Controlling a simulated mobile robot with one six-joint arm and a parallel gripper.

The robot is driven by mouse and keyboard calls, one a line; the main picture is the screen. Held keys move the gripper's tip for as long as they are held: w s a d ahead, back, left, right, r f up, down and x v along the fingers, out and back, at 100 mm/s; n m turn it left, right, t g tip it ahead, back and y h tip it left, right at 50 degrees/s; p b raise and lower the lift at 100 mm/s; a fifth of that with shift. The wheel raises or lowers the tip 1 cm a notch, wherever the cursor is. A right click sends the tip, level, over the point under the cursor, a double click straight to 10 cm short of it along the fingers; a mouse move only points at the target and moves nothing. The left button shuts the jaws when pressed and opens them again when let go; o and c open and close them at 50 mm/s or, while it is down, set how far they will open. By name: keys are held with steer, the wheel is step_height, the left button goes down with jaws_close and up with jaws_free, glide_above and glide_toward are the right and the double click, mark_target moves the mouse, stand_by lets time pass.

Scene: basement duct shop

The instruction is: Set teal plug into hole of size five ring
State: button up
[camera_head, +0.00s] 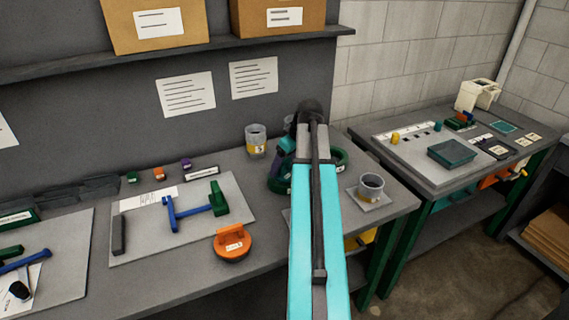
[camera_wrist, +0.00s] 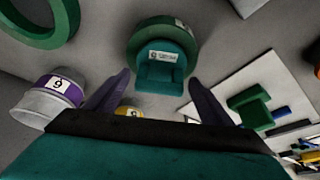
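My gripper (camera_wrist: 158,84) is open in the wrist view, with its two dark fingers apart and nothing between the tips. The teal plug (camera_wrist: 160,70), a blocky handle with a white label, shows just beyond and between the fingertips. A round green body (camera_wrist: 160,28) surrounds its upper side; I cannot tell whether this is a ring around the plug or part of it. In the head view, the green round body (camera_head: 276,184) is partly hidden by my arm. A larger green ring (camera_head: 340,160) lies to its right and also shows in the wrist view (camera_wrist: 40,38). Its size marking is unreadable.
A grey cup with a yellow label (camera_head: 256,142) stands at the back. A purple-banded grey cylinder (camera_wrist: 48,100) is left in the wrist view. Another cup (camera_head: 371,186) stands at right. An orange labelled plug (camera_head: 232,246) and a board (camera_head: 150,240) with tools lie left.

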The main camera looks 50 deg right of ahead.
stand_by(0.4)
steer(key=b+v, duration=0.2)
steer(key=v, duration=1.1)
steer(key=shift+r, duration=0.35)
steer(key=shift+s, duration=0.1)
stand_by(0.7)
